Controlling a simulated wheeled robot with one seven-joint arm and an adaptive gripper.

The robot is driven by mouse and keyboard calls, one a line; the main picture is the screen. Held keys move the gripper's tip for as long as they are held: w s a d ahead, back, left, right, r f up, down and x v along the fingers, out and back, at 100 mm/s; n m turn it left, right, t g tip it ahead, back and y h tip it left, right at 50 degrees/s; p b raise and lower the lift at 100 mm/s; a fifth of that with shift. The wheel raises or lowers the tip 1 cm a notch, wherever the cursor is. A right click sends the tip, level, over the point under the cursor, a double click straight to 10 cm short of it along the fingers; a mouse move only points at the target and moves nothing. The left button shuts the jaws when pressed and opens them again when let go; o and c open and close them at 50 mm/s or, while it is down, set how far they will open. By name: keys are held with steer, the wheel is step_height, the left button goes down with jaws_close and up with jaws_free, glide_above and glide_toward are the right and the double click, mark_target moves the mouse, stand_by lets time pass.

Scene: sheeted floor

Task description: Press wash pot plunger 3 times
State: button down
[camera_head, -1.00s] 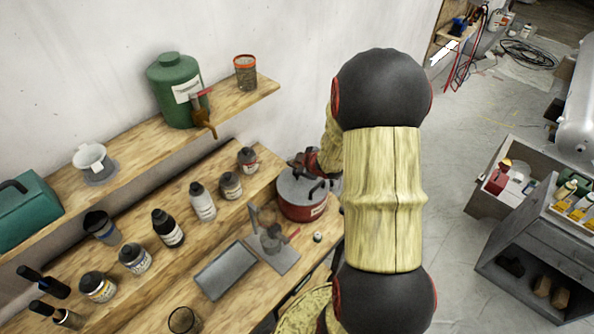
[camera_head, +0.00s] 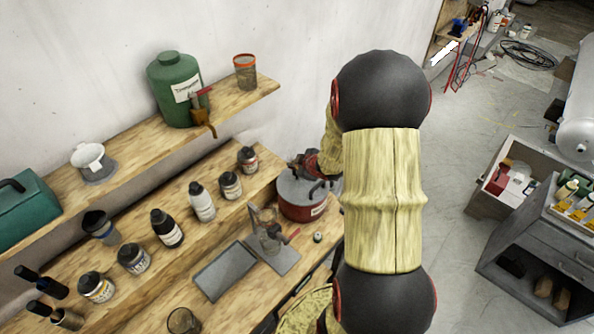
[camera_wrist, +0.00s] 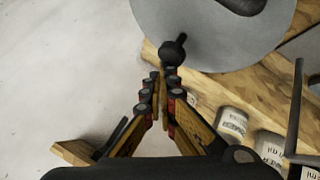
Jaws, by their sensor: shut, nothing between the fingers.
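The wash pot (camera_head: 302,208) is a red pot with a grey lid and a pale label, standing at the right end of the workbench. In the wrist view its round grey top (camera_wrist: 205,32) fills the upper right. A dark knob on a short stem (camera_wrist: 173,48) shows at its near edge, and another dark part (camera_wrist: 243,5) is cut off at the top; I cannot tell which is the plunger. My gripper (camera_wrist: 162,78) is shut and empty, its tips just short of the knob in the picture. In the head view my gripper (camera_head: 318,178) is over the pot, partly hidden by my arm.
Bottles and jars (camera_head: 203,202) line the bench's raised step left of the pot. A grey plate with a small device (camera_head: 270,243) stands in front of it. A shelf (camera_head: 235,103) above holds a green canister (camera_head: 174,88).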

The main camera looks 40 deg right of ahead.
mark_target(295, 171)
steer(key=shift+f+b, duration=1)
steer(key=shift+f, duration=0.25)
stand_by(0.8)
steer(key=shift+r, duration=0.15)
stand_by(0.3)
steer(key=shift+r+p, duration=1.55)
steer(key=shift+r, duration=0.1)
step_height(295, 171, up, 5)
steer(key=p, duration=0.4)
steer(key=shift+p, duration=0.35)
